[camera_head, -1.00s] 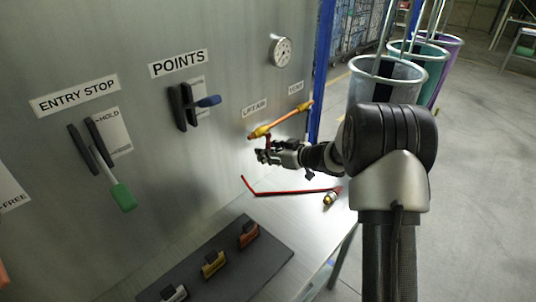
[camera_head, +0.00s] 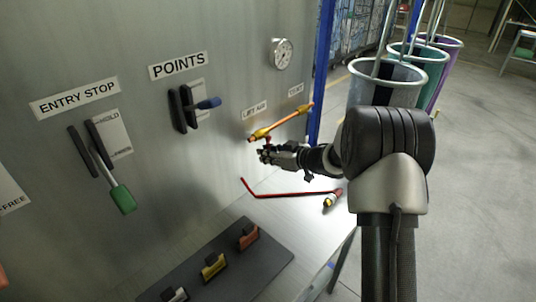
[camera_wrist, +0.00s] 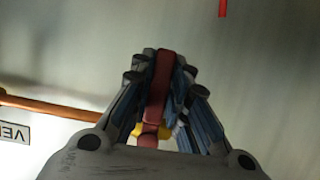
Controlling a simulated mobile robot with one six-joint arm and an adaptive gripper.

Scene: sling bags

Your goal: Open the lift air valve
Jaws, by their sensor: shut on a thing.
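The lift air valve (camera_head: 262,132) is a yellow fitting at the left end of an orange pipe (camera_head: 290,121), under the LIFT AIR label (camera_head: 255,109) on the grey panel. Its red handle shows in the wrist view (camera_wrist: 164,75), between my fingers. My gripper (camera_head: 263,154) is just below the valve in the head view and also fills the middle of the wrist view (camera_wrist: 160,85). It is shut on the red handle. The yellow valve body is mostly hidden behind the fingers in the wrist view.
A red bent rod (camera_head: 290,194) and a brass-coloured fitting (camera_head: 332,198) lie on the bench below. A dark mat (camera_head: 215,272) holds several coloured tags. Entry stop (camera_head: 121,198) and points (camera_head: 208,103) levers are on the left. A gauge (camera_head: 282,53) is above. Bins (camera_head: 385,85) stand right.

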